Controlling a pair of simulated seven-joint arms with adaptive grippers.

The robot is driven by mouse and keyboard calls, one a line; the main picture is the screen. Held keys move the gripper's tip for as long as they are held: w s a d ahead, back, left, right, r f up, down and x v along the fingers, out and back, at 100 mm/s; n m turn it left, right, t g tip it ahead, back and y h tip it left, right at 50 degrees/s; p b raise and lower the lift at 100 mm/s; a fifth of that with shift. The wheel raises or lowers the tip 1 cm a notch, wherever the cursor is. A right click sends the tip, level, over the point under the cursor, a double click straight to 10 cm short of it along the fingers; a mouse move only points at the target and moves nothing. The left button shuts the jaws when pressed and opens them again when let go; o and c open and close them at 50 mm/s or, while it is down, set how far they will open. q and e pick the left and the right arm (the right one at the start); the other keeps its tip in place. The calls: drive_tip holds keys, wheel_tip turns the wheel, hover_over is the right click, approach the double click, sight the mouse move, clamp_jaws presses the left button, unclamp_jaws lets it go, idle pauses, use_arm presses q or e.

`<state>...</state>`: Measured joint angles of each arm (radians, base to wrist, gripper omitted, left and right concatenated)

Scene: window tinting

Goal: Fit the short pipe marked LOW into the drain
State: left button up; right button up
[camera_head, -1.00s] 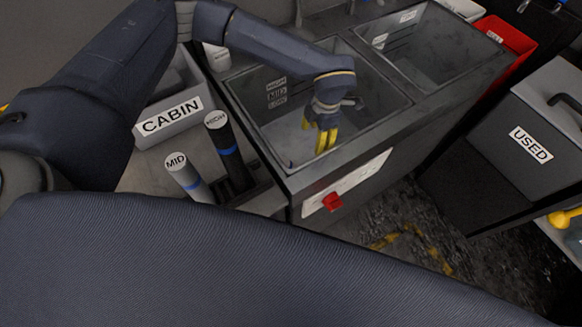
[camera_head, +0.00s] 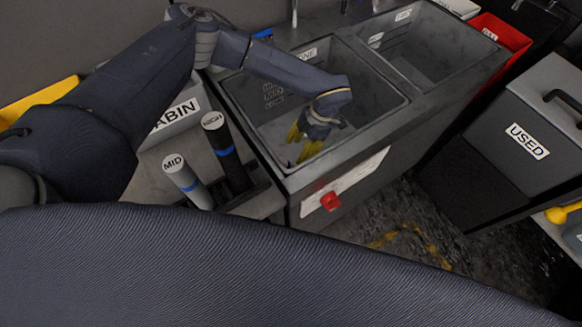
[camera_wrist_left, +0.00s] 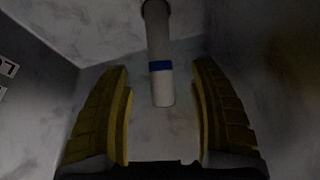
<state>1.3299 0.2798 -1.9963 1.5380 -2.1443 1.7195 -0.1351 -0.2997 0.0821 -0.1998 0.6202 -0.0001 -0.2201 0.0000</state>
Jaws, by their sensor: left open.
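My left gripper (camera_head: 299,148) is open, reaching down into the near basin (camera_head: 352,143). In the left wrist view its yellow fingers (camera_wrist_left: 162,68) stand wide apart. A pale pipe (camera_wrist_left: 160,45) with a blue band shows in the space between and beyond them; I see no contact. Its far end is near a dark round spot at the top edge. No mark is readable on it, and I cannot tell whether it sits in the drain. The head view does not clearly show this pipe. My right gripper is not in view.
Pipes marked MID (camera_head: 188,184) and HIGH (camera_head: 226,153) stand in a rack (camera_head: 262,200) left of the basin. Level words are printed on the basin's wall. A CABIN bin (camera_head: 178,118), a red valve knob (camera_head: 331,201), a second basin (camera_head: 440,50) and a USED bin (camera_head: 527,141) surround it.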

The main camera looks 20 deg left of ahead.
sight(291, 163)
use_arm(q)
drive_tip(key=shift+x, duration=4.95)
clamp_jaws()
